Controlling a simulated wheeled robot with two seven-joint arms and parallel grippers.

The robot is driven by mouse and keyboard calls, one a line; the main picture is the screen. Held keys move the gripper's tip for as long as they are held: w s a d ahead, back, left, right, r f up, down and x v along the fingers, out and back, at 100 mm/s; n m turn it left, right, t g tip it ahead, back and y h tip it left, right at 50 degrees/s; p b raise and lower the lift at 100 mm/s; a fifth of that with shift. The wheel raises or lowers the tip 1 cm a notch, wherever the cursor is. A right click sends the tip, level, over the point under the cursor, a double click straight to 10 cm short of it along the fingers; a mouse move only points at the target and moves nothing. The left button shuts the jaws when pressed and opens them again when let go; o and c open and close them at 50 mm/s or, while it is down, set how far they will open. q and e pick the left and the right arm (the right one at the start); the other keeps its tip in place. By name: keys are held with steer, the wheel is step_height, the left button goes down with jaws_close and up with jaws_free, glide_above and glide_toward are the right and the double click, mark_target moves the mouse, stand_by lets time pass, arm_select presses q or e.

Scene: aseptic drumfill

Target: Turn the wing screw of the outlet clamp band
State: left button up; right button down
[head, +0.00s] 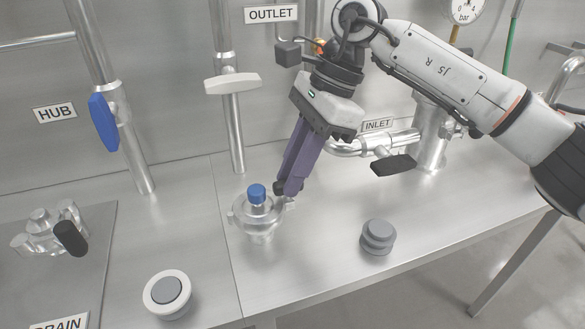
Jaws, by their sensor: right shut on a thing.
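A silvery metal clamp band (240,217) sits around a short round fitting with a blue cap (257,193) on the steel bench, below the OUTLET label (271,14). My right gripper (287,189) reaches down from the upper right with its purple fingers close together at the right side of the band. It is shut on the wing screw (290,204), which is mostly hidden by the fingertips; only a small bright metal part shows beside them. How far the screw is turned cannot be seen. My left gripper is not in view.
A pipe with a white handle (233,83) stands behind the fitting, and one with a blue handle (104,122) at left. A black handle (394,165) is on the INLET pipe. A grey stacked knob (377,237) and a white-rimmed button (167,293) stand in front.

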steer(key=c, duration=1.6)
jaws_free()
steer(key=shift+c, duration=0.2)
steer(key=v, duration=1)
steer(key=shift+r, duration=0.15)
